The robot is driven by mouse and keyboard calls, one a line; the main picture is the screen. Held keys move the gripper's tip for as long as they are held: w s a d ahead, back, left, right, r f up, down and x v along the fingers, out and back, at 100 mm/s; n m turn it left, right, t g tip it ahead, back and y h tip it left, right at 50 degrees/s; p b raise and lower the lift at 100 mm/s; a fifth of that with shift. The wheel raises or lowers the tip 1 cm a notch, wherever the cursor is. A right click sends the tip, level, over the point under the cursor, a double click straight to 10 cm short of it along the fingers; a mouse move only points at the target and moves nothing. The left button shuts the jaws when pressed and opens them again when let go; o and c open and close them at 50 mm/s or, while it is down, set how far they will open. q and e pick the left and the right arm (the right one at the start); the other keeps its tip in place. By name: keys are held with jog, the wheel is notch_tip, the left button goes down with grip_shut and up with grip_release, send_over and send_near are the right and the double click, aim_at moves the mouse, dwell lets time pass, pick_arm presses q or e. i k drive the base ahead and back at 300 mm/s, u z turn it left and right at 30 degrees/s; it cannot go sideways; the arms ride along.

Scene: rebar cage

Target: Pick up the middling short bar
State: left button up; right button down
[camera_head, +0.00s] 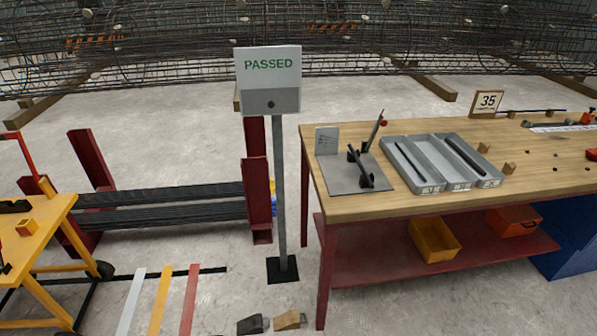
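Short dark bars lie on the wooden workbench (400,207) at the right. A thin bar (408,162) lies in the left compartment of a grey three-part tray (388,152). A thicker-looking bar (465,157) lies in the right compartment. The middle compartment looks empty. Another short dark bar (361,168) rests tilted on black supports on a grey plate (350,183), left of the tray. I cannot tell for sure which bar is the middling one. The tray's front labels are too small to read. Neither of my grippers is in view.
A "PASSED" sign (268,75) on a post stands left of the bench. A lever with a red tip (374,130) rises behind the plate. A "35" sign (487,103) stands at the bench's back. Long bars (160,205) lie in a red rack. A yellow cart (40,240) is at left.

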aim_at(366, 174)
jog(key=u, duration=0.3)
jog(key=i, duration=1.15)
jog(key=z, duration=0.85)
jog(key=k, duration=1.15)
jog(key=u, duration=0.85)
jog(key=i, duration=0.9)
jog(key=z, duration=0.5)
